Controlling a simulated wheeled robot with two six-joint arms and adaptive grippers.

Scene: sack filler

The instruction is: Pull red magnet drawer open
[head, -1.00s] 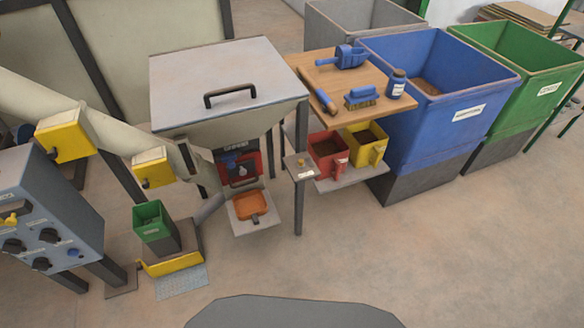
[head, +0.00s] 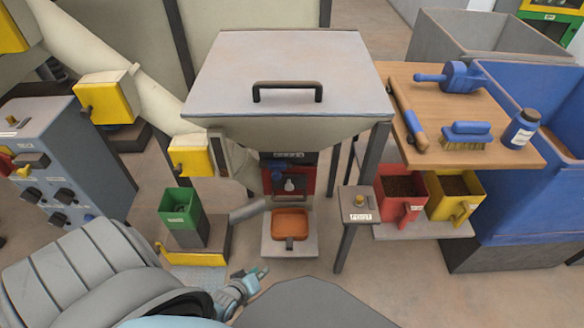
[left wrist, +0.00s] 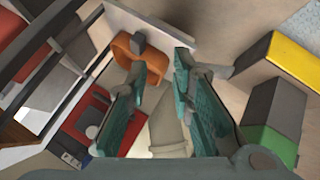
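The red magnet drawer (head: 305,179) sits under the grey hopper, its red front partly covered by a blue knob and a white tag; a dark bar crosses below it. Its red front also seems to show at the lower left of the left wrist view (left wrist: 75,124). My left gripper (head: 252,282) is low in front of the machine, below and left of the drawer and apart from it. In the left wrist view its teal fingers (left wrist: 168,62) are spread with nothing held between them. My right gripper is not in view.
An orange pan (head: 290,222) stands on a grey shelf below the drawer. A green box (head: 180,212) with a yellow base is to the left. A post with a small switch box (head: 360,202) and red and yellow bins stand to the right.

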